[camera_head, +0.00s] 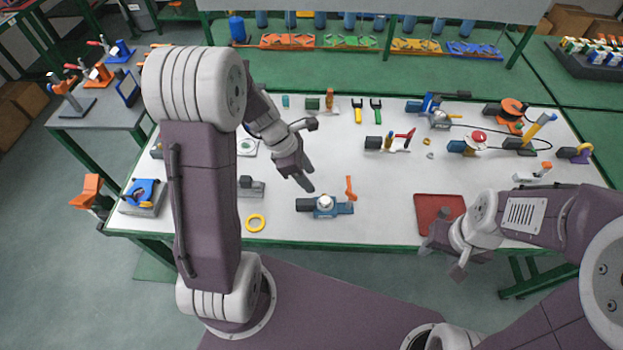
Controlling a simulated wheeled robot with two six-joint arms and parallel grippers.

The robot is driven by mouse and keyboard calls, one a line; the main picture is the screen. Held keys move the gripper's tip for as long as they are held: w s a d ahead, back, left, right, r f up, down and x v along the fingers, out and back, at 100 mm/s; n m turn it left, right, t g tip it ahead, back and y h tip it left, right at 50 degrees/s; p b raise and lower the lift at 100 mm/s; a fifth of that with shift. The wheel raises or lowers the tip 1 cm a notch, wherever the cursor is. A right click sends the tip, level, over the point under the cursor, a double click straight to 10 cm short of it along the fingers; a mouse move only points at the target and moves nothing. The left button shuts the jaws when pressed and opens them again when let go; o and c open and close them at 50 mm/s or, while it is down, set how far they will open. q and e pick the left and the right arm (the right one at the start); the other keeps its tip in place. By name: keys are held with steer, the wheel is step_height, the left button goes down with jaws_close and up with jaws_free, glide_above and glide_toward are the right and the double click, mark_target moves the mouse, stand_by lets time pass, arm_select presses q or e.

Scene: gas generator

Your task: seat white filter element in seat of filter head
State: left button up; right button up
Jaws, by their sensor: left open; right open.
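A small blue fixture (324,210) with a dark block at its left and an upright orange lever (350,188) stands near the middle front of the table. It looks like the filter head. A small round white piece (326,201) shows on top of it and may be the white filter element; I cannot tell how it sits. My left gripper (306,179) is open, above and slightly left of the fixture, fingers pointing down and right, with nothing seen between them. My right gripper (441,259) is open and empty by the table's front edge, below the red tray.
The red tray (438,212) lies at front right. Valves, tools and an orange reel (512,110) line the table's back and right. The white table (380,185) is clear between fixture and tray.

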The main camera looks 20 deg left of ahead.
arm_select(q)
steer(key=s+m+y, duration=0.4)
steer(key=s+m, duration=0.7)
steer(key=m, duration=1)
steer(key=shift+s+a+r+m, duration=0.15)
steer(key=shift+a+r+m, duration=0.25)
steer(key=shift+a+r, duration=0.05)
steer(key=shift+s, duration=0.1)
